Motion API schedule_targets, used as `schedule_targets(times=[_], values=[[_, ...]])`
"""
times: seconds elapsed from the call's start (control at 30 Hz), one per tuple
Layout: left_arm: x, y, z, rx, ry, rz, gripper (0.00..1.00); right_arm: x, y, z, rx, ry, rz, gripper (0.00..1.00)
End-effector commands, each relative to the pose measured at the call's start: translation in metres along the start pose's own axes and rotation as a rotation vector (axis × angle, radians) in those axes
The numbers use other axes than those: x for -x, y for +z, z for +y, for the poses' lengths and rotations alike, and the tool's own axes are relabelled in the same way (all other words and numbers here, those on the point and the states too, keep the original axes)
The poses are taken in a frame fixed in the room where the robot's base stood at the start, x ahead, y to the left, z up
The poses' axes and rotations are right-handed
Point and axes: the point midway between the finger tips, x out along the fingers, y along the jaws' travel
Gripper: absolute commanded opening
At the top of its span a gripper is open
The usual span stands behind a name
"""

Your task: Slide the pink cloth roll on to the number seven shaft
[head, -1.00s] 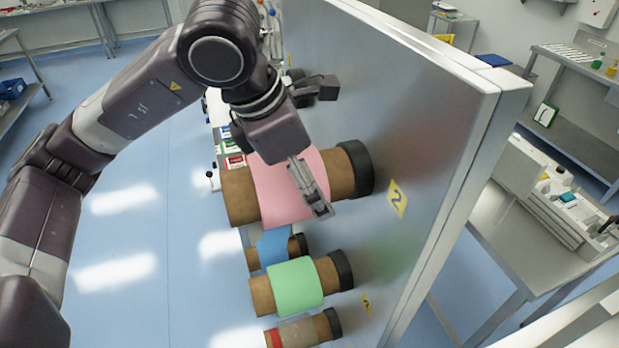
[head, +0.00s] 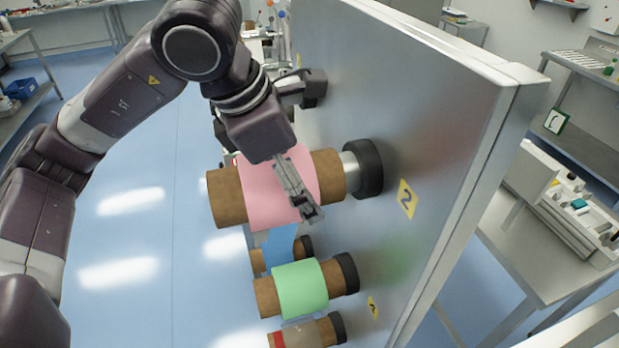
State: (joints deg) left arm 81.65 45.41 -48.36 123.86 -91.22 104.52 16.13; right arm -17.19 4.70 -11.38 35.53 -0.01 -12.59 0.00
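The pink cloth roll (head: 262,196) has a brown core and sits on a silver shaft (head: 350,172) of the metal panel. A yellow label with a 2 (head: 407,198) is beside this shaft. A stretch of bare shaft shows between the core and the black collar (head: 368,168). My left gripper (head: 306,208) is closed around the roll. One finger lies across its near side; the other is hidden behind it. No label that I can read as seven is in view. My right gripper is not in view.
Open blue floor is left.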

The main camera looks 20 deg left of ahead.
Motion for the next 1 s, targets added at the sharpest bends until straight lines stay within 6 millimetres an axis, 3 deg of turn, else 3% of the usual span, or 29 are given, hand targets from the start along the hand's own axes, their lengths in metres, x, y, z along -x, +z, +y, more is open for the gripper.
schedule_targets(times=[0.4, 1.0], values=[[0.007, -0.019, 0.0, 0.001, 0.002, -0.001, 0.4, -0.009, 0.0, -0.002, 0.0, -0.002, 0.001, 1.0], [0.011, -0.026, 0.0, 0.001, 0.001, -0.001, 0.4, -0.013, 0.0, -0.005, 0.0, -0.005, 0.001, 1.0]])
